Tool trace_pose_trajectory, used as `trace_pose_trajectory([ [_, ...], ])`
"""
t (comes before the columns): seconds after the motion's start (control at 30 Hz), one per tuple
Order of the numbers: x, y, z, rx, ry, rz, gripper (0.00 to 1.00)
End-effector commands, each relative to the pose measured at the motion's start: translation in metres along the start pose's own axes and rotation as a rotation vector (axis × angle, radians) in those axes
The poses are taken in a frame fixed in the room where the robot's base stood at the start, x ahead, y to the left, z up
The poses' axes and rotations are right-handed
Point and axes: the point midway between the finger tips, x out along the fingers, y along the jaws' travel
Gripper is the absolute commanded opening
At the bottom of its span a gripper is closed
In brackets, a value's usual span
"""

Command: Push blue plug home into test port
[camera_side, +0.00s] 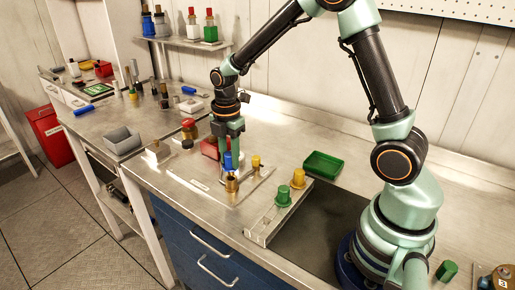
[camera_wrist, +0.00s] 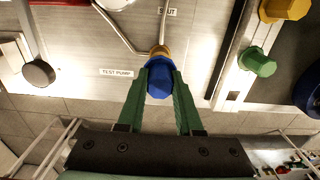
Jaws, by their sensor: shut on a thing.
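The blue plug (camera_side: 228,160) is between the green fingers of my gripper (camera_side: 230,156). In the wrist view the fingertips (camera_wrist: 160,78) close on both sides of the blue hexagonal plug (camera_wrist: 159,83). A brass port (camera_side: 231,184) stands upright on the metal plate directly below the plug. In the wrist view, a brass rim (camera_wrist: 159,51) shows just beyond the plug, in line with it. The plug's lower end is hidden, so I cannot tell how deep it sits in the port.
A smaller brass fitting (camera_side: 256,163) stands right of the port. A red-capped part (camera_side: 189,128) stands behind on the left. A metal rack (camera_side: 262,222) holds a green plug (camera_side: 283,196) and a yellow plug (camera_side: 298,178). A green tray (camera_side: 323,164) lies behind it. The plate's front is clear.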

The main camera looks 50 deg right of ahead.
Motion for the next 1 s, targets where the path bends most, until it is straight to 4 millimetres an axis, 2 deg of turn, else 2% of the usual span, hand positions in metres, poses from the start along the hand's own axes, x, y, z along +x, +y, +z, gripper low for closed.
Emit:
trace_pose_trajectory([
  [1.0, 0.017, 0.000, 0.000, 0.000, 0.000, -0.001, 0.00],
])
